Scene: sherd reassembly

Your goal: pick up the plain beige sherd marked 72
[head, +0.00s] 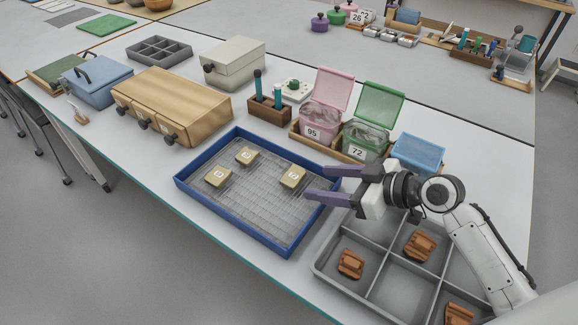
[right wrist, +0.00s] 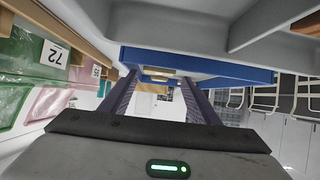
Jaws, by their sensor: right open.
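Three plain beige sherds lie in the blue tray (head: 190,190): one at the right (head: 293,177), one at the back (head: 246,156) and one at the left (head: 217,177). Each has a pale mark on top, too small to read, so I cannot tell which is 72. My right gripper (head: 318,183) is open and empty, its purple fingers pointing left over the tray's right rim, just right of the right sherd. The right wrist view shows both fingers (right wrist: 160,77) apart, with a small beige patch between them, probably a sherd. My left gripper is not in view.
A grey divided tray (head: 365,278) with several orange-brown sherds sits under my right arm. Behind the blue tray stand a pink box marked 95 (head: 318,122) and a green box marked 72 (head: 362,142), lids open. A wooden drawer cabinet (head: 172,100) stands left.

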